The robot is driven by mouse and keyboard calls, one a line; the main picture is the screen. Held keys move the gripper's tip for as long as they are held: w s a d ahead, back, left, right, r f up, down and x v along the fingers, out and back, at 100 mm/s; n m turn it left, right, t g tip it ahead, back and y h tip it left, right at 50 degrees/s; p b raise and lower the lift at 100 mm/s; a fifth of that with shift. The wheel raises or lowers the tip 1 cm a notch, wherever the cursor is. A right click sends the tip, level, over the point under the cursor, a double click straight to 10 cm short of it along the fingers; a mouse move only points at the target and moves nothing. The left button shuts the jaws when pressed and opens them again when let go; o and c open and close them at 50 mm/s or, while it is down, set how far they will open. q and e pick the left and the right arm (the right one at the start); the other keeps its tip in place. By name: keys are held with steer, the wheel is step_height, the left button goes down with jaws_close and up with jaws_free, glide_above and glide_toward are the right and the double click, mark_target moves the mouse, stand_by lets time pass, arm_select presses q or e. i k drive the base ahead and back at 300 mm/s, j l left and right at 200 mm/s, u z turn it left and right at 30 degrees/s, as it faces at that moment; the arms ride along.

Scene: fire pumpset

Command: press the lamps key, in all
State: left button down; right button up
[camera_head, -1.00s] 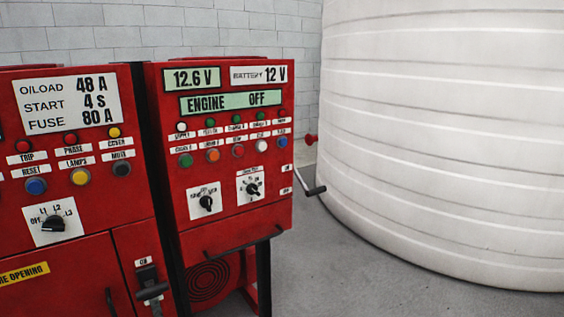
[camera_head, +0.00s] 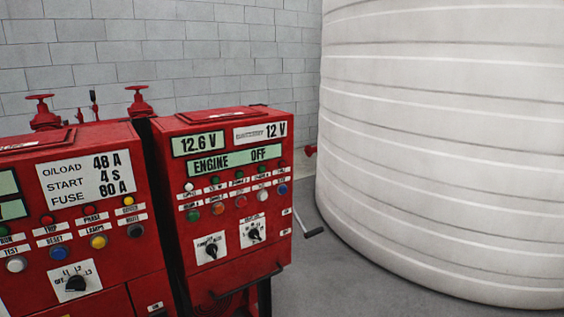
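The lamps key is a round yellow button (camera_head: 98,241) on the left red control cabinet (camera_head: 120,270), in the head view. Its white LAMPS label (camera_head: 94,228) sits just above it. A blue button (camera_head: 59,252) under the RESET label is to its left, and a dark button (camera_head: 135,231) under the MUTE label is to its right. The key's face is uncovered. Neither of my grippers shows in the view.
A second red cabinet (camera_head: 237,270) with displays and knobs stands to the right, past a narrow dark gap. A large white ribbed tank (camera_head: 440,150) fills the right side. Red valve handwheels (camera_head: 138,92) rise behind the cabinets.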

mark_target(99, 242)
steer(key=u, duration=1.4)
